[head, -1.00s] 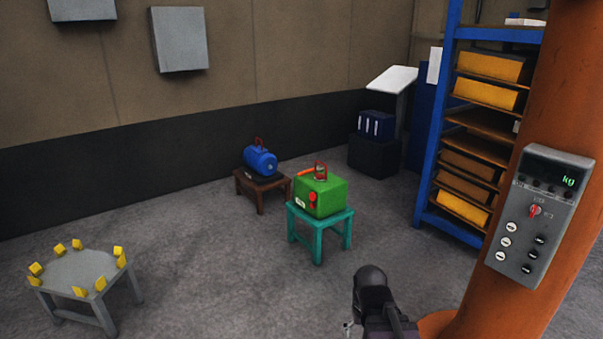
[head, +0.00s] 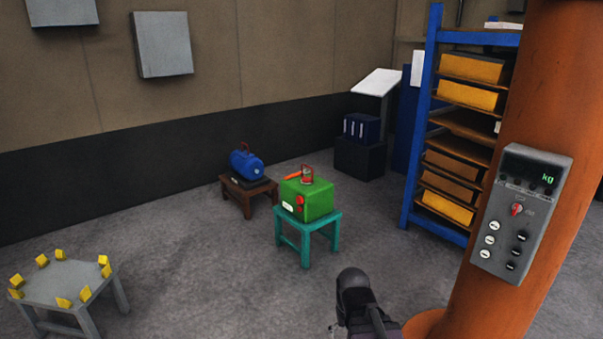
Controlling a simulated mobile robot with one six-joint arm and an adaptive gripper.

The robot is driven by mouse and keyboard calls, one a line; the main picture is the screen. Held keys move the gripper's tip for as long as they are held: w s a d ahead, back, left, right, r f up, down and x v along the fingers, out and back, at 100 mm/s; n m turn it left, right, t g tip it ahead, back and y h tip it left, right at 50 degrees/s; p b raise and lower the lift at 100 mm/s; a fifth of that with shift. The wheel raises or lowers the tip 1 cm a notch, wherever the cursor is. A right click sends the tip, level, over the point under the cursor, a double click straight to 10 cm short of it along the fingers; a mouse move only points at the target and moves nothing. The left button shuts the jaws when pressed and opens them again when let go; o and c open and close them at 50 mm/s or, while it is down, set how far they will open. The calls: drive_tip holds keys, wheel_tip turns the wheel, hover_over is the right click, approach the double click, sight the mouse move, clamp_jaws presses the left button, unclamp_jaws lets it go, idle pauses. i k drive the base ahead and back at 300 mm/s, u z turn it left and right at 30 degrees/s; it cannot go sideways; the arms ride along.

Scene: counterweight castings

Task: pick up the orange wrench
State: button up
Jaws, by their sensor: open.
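The orange wrench (head: 293,176) appears as a small orange bar at the back left of the top of a green block (head: 307,200). A red lifting ring or shackle (head: 307,174) stands upright on the block, beside the wrench. The block sits on a teal stool (head: 306,236). My gripper (head: 336,329) shows only in part at the bottom edge, beside my dark arm link. It is open and well apart from the wrench, nearer the camera. Its fingertips are small and partly cut off.
A blue cylinder (head: 246,163) rests on a brown stool (head: 247,194) behind the teal stool. A grey table with yellow blocks (head: 65,279) stands front left. An orange column (head: 515,250) with a control box and a blue shelf rack (head: 415,130) stand right. Floor between is clear.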

sight(295, 175)
drive_tip(key=u, duration=0.15)
drive_tip(key=i, duration=3.65)
drive_tip(key=z, duration=0.35)
drive_tip(key=i, duration=1.45)
drive_tip(key=z, duration=0.15)
